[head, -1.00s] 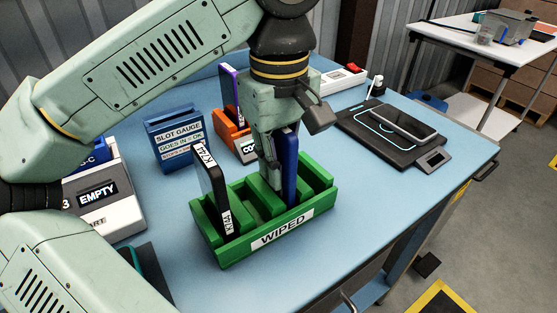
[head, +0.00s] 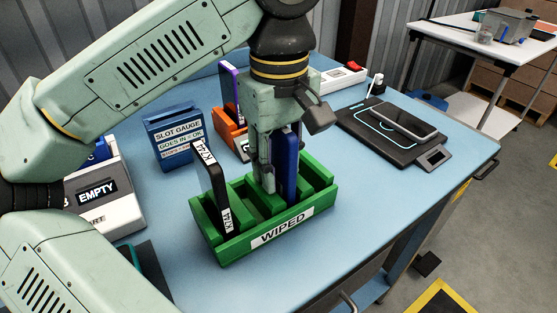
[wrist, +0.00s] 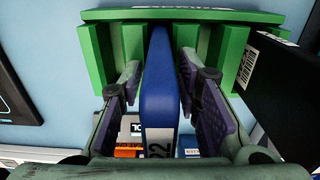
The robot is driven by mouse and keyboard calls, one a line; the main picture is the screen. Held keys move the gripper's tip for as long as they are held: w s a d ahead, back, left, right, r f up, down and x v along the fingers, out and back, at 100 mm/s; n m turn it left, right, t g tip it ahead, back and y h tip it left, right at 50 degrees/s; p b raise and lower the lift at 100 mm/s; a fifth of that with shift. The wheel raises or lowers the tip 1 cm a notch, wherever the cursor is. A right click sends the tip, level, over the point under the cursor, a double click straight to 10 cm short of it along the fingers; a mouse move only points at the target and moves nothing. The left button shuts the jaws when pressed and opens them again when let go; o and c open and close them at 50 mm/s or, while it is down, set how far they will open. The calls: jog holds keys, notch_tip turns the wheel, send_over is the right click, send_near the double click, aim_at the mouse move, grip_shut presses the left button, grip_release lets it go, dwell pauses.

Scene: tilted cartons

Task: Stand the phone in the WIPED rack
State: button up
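The blue phone (head: 291,176) stands upright in a slot of the green WIPED rack (head: 240,245), right of the rack's middle. My gripper (head: 278,168) is over the rack with its fingers pointing down, one on each side of the phone. In the wrist view the blue phone (wrist: 158,85) is between the finger pads, with a narrow gap showing on each side, so my gripper (wrist: 165,90) looks open around it. The phone's far end is in the green rack (wrist: 180,15) there. Its lower edge is hidden in the slot.
A black device (head: 212,190) leans in the rack's left slot. A blue slot gauge (head: 175,140) and a grey EMPTY box (head: 105,205) stand left. An orange holder (head: 234,132) is behind my gripper. A black pad (head: 375,140) bears another phone (head: 410,124) at right.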

jog(key=shift+o, duration=0.2)
jog(key=shift+r, duration=0.1)
notch_tip(320, 180, up, 7)
jog(key=shift+r, duration=0.2)
jog(key=shift+r, duration=0.1)
dwell(0.3)
notch_tip(320, 180, up, 7)
jog(key=p, duration=0.8)
